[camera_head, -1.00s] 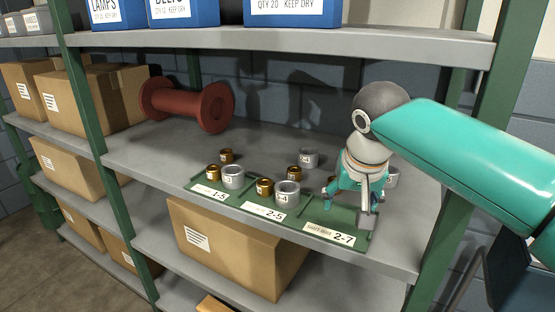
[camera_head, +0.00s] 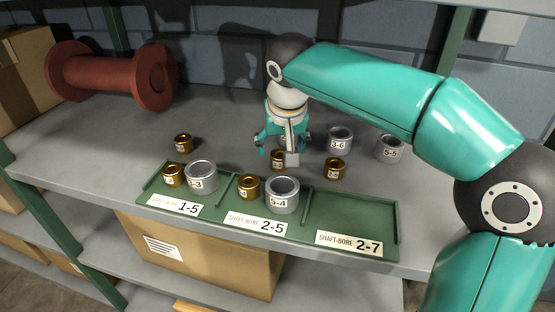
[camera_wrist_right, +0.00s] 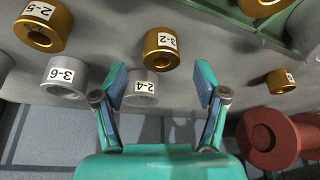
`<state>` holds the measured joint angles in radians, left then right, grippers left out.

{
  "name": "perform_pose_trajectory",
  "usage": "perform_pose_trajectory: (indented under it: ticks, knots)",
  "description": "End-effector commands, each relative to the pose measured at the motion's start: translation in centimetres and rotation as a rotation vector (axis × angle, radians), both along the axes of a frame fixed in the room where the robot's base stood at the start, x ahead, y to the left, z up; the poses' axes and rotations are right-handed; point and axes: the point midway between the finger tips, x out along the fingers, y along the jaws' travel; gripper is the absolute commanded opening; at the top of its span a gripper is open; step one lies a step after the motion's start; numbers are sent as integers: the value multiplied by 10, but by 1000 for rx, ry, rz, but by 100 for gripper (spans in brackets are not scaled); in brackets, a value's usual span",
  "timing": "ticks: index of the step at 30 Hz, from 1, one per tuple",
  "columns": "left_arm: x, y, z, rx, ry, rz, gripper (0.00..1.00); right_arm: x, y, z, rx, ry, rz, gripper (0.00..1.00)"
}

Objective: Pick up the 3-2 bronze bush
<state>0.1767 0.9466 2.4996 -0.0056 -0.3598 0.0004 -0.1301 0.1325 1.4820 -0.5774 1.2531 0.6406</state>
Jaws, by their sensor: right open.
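The 3-2 bronze bush (camera_wrist_right: 161,48) stands on the shelf in the right wrist view, its label facing me. It is just beyond and between my open right fingertips (camera_wrist_right: 160,82), which are empty. In the head view, a bronze bush (camera_head: 277,160) stands partly hidden by my right gripper (camera_head: 277,150); its label is too small to read there. A grey 2-4 bush (camera_wrist_right: 140,88) stands close by, between the fingers in the wrist picture and nearer the left one. My left gripper is not in view.
A 2-5 bronze bush (camera_wrist_right: 43,25) and grey 3-6 bush (camera_wrist_right: 65,76) stand to the wrist picture's left. A green tray (camera_head: 325,222) holding several bushes lies at the shelf front. A red spool (camera_head: 112,75) lies at the back left. A grey bush (camera_head: 390,148) stands right.

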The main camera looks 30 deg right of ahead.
Motion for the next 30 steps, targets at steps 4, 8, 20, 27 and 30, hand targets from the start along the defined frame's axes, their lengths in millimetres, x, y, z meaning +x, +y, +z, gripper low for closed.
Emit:
perform_pose_trajectory:
  ticks: [4, 8, 20, 27, 30]
  knots:
    - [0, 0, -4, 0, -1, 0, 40, 8, -2, -23, -1, 5, -3, 72]
    - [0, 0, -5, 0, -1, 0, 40, 11, -6, -34, -1, 4, -5, 72]
    - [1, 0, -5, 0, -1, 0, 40, 12, -7, -35, 0, 0, -7, 49]
    - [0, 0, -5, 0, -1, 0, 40, 11, -7, -35, 0, 0, -7, 9]
    - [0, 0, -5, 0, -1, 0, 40, 11, -7, -35, 0, 1, -7, 0]
